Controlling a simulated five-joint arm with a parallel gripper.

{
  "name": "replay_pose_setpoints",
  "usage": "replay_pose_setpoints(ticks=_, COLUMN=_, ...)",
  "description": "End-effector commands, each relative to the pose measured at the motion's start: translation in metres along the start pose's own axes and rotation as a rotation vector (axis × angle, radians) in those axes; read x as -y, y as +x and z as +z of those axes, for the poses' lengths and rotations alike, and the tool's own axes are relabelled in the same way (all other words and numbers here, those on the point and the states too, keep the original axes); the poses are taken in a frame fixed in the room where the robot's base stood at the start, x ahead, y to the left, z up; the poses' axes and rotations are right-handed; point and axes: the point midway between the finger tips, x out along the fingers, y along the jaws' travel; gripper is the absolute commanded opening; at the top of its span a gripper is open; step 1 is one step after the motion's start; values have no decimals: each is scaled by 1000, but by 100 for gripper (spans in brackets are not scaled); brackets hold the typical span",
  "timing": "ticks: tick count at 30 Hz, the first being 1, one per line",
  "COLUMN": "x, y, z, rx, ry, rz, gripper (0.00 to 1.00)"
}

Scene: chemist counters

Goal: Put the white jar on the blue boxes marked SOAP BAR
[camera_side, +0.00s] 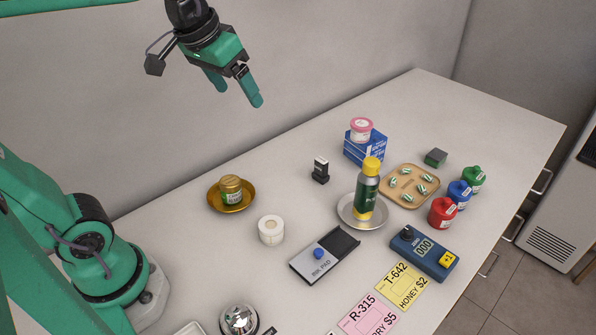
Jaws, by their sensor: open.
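A white jar with a pink lid (361,130) stands upright on top of the blue boxes (367,152) near the back of the counter. The boxes carry white print that is too small to read surely. My gripper (239,92) is open and empty, high above the counter against the wall, up and to the left of the jar and clear of it. Its two green fingers point down.
A steel dish (348,219) holds a green and yellow bottle (368,192). A wooden tray (410,201) lies right of the boxes.

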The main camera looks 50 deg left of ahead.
Motion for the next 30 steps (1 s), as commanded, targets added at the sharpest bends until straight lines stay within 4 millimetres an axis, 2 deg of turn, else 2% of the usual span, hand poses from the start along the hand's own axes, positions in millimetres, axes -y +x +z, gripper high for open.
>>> replay_pose_setpoints(ticks=1, x=2, y=1, z=15, rx=-11, ry=10, rz=0, gripper=79)
replay_pose_setpoints(ticks=6, x=7, y=10, z=58, rx=-42, ry=45, rz=1, gripper=79)
replay_pose_setpoints(ticks=12, x=11, y=23, z=95, rx=-67, ry=76, rz=0, gripper=79)
replay_pose_setpoints(ticks=18, x=13, y=29, z=108, rx=-77, ry=88, rz=-1, gripper=79)
replay_pose_setpoints(ticks=30, x=13, y=29, z=109, rx=-76, ry=88, rz=-1, gripper=79)
